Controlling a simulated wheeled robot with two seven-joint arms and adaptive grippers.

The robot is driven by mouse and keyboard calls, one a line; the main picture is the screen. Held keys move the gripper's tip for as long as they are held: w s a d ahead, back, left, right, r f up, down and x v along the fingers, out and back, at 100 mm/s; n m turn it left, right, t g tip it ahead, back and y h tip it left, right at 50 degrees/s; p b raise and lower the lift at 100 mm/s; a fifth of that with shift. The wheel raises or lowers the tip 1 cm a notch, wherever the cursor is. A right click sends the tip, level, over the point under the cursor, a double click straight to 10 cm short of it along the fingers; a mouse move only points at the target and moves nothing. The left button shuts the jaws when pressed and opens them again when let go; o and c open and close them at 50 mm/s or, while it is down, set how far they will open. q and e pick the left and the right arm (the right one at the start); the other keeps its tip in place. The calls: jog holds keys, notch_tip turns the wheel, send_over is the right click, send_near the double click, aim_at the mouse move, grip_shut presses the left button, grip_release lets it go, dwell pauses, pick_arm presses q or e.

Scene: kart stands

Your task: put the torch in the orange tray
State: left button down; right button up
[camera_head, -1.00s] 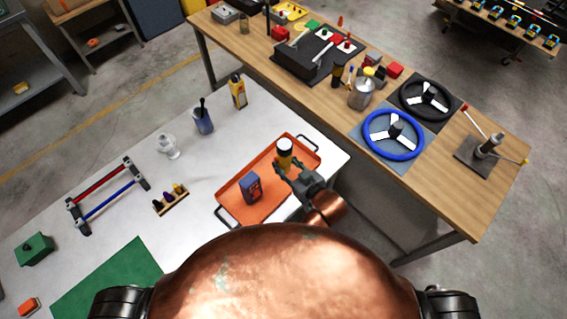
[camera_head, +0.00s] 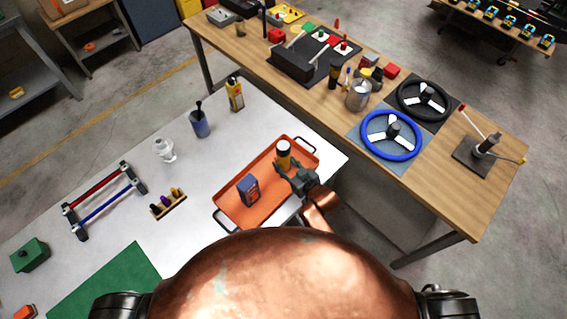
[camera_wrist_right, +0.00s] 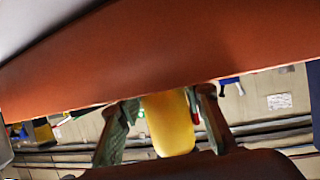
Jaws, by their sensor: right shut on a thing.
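The torch (camera_head: 284,158) is yellow with a pale and dark top. It is upright over the right part of the orange tray (camera_head: 237,212), which lies on the white table and has dark handles. My right gripper (camera_head: 286,168) is shut on the torch from the right side. In the right wrist view, the torch's yellow body (camera_wrist_right: 168,125) is between the two fingers (camera_wrist_right: 163,108). I cannot tell whether its base touches the tray floor. My left gripper is not in view.
A blue box (camera_head: 248,189) stands in the tray, left of the torch. A yellow bottle (camera_head: 235,94), a blue cup (camera_head: 200,124) and a clear glass item (camera_head: 164,149) stand further back. A wooden bench (camera_head: 440,190) with steering wheels is at the right.

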jog(key=shift+f, duration=0.1)
jog(key=o, duration=1.4)
jog(key=shift+c, duration=0.2)
jog(key=shift+s+d, duration=0.15)
jog(key=v, duration=1.1)
jog(key=shift+s+d+r+p, duration=0.15)
jog(key=shift+s+r+p, duration=0.15)
